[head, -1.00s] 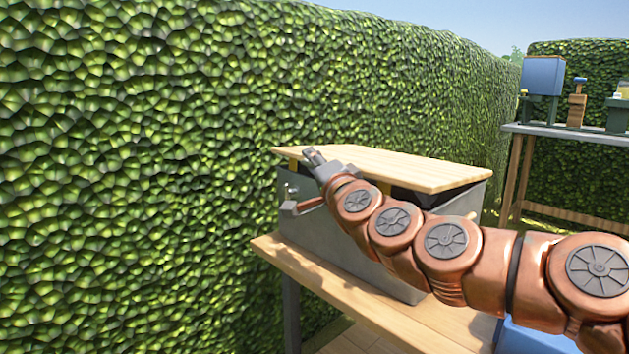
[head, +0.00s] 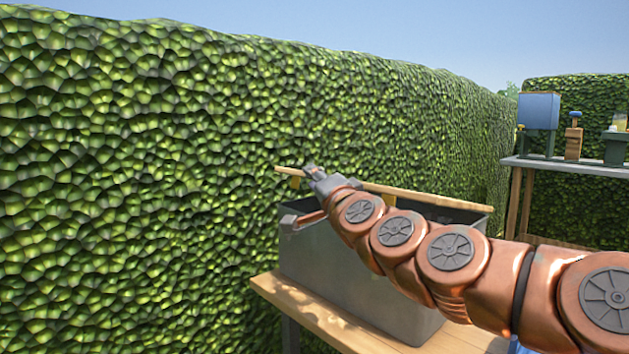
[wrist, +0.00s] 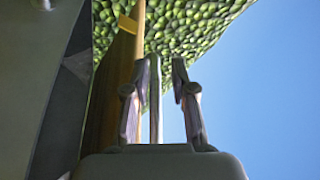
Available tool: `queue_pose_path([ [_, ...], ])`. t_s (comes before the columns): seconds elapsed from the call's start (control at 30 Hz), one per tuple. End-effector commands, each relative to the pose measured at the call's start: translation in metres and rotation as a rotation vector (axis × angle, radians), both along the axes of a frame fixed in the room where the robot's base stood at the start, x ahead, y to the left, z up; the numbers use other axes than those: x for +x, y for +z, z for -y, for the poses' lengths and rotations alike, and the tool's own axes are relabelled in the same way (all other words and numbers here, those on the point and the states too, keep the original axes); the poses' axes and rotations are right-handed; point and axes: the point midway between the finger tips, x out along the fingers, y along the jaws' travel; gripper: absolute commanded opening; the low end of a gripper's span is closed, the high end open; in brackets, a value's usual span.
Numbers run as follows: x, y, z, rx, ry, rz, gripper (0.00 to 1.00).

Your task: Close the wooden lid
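The wooden lid (head: 420,196) is a pale board seen nearly edge-on above the grey box (head: 350,285). A dark gap shows between the lid and the box rim, so the lid stands partly open. In the wrist view the lid (wrist: 108,95) is a brown strip beside the grey box wall (wrist: 35,80). My gripper (head: 311,171) is at the lid's left part, in front of its edge. In the wrist view its fingers (wrist: 160,70) are apart, with sky between them, close beside the lid. I cannot tell whether they touch it. My arm hides part of the lid and box.
The box stands on a wooden bench (head: 320,318). A tall green hedge (head: 130,180) runs close behind and to the left. A table (head: 560,166) at the back right holds a blue box (head: 539,111) and other items. A yellow piece (head: 295,183) shows under the lid.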

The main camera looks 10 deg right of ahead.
Motion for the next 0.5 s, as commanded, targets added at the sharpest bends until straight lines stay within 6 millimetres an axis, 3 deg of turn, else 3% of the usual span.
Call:
queue_pose_path([
  [0.5, -0.028, -0.007, 0.007, 0.001, -0.002, 0.002, 0.23],
])
